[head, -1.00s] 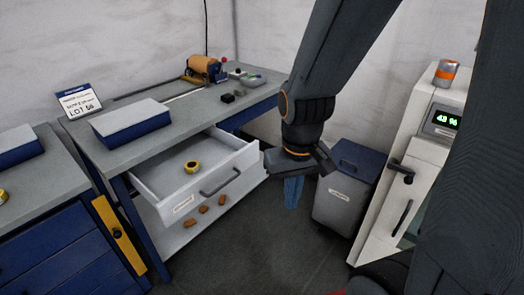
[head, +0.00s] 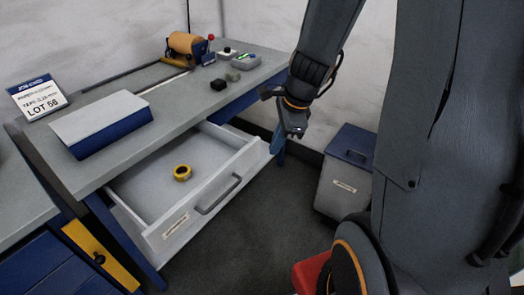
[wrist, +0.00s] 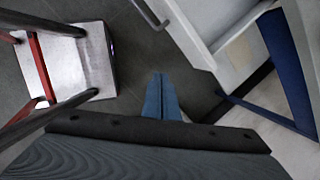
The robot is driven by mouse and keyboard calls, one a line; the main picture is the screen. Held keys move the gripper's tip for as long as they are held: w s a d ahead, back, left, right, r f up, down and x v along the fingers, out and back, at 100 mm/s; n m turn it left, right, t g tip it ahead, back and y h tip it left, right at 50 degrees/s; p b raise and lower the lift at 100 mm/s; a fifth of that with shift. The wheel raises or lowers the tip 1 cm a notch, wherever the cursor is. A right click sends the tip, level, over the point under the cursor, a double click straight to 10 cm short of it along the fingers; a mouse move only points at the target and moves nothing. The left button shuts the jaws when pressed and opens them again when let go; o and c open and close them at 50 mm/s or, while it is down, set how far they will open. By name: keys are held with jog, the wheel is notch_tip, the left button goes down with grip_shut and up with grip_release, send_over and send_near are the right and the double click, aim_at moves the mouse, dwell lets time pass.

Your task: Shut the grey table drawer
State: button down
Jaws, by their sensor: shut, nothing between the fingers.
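The grey table drawer (head: 190,195) stands pulled out from under the workbench, open, with a dark bar handle (head: 218,195) and a label on its front. A yellow tape roll (head: 182,172) lies inside it. My gripper (head: 296,133) is shut and empty, to the right of the drawer and apart from it in the head view. In the wrist view, the blue fingers (wrist: 162,97) are together over the dark floor. The drawer front (wrist: 184,35) and its handle (wrist: 150,14) show at the upper middle there, beyond the fingertips.
The grey workbench (head: 150,107) carries a blue-and-white box (head: 100,122), a lot sign (head: 38,97) and small items at the back. A grey bin (head: 343,185) with a blue lid stands right of the gripper. Floor between drawer and bin is clear.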

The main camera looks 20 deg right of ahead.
jog(key=w+d+f+m+t, duration=0.15)
jog(key=w+d+m, duration=0.25)
jog(key=m, duration=0.4)
jog(key=w+a+f+b, duration=0.2)
jog(key=w+a+f, duration=0.2)
jog(key=f, duration=0.5)
jog(key=shift+w+a+f+m, duration=0.15)
jog(key=shift+w+m, duration=0.15)
jog(key=shift+w, duration=1)
jog(key=shift+w, duration=0.15)
